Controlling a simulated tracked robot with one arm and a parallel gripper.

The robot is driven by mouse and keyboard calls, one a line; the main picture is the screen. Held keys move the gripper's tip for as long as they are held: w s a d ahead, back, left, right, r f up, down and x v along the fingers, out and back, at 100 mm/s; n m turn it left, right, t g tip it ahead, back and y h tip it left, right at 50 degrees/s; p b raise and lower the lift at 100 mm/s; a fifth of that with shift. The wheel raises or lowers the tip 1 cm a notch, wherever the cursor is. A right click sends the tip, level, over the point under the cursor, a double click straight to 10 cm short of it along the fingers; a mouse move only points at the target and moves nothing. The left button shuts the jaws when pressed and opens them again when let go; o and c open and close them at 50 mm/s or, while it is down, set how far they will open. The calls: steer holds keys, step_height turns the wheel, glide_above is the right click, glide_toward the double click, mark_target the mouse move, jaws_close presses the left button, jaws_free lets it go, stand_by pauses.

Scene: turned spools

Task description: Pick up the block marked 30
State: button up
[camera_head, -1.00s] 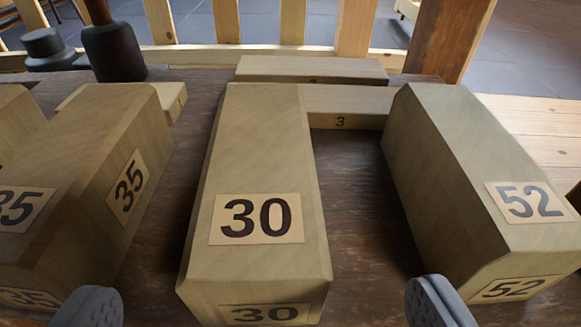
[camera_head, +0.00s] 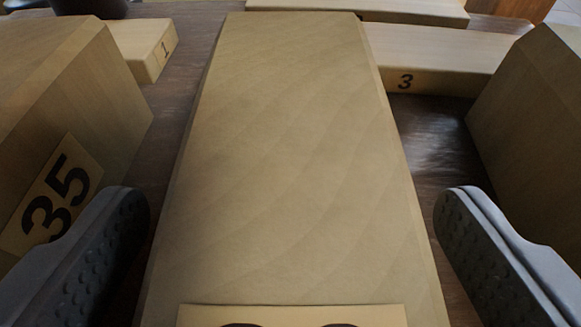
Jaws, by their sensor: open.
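The block marked 30 (camera_head: 285,160) fills the middle of the view, a long wooden block lying on a dark brown wooden surface. Its label is cut off at the bottom edge, with only the tops of the digits showing. My gripper (camera_head: 293,235) is open, with one grey studded finger on the left side of the block and one on the right. A gap shows between each finger and the block. The front end of the block is out of view.
The block marked 35 (camera_head: 60,120) stands close by the left finger. Another large block (camera_head: 535,120) stands near the right finger. Behind lie thin blocks marked 1 (camera_head: 140,45) and 3 (camera_head: 440,55). Dark surface (camera_head: 430,130) shows in narrow gaps beside the middle block.

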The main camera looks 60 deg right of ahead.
steer(key=c, duration=1.3)
steer(key=shift+r, duration=0.1)
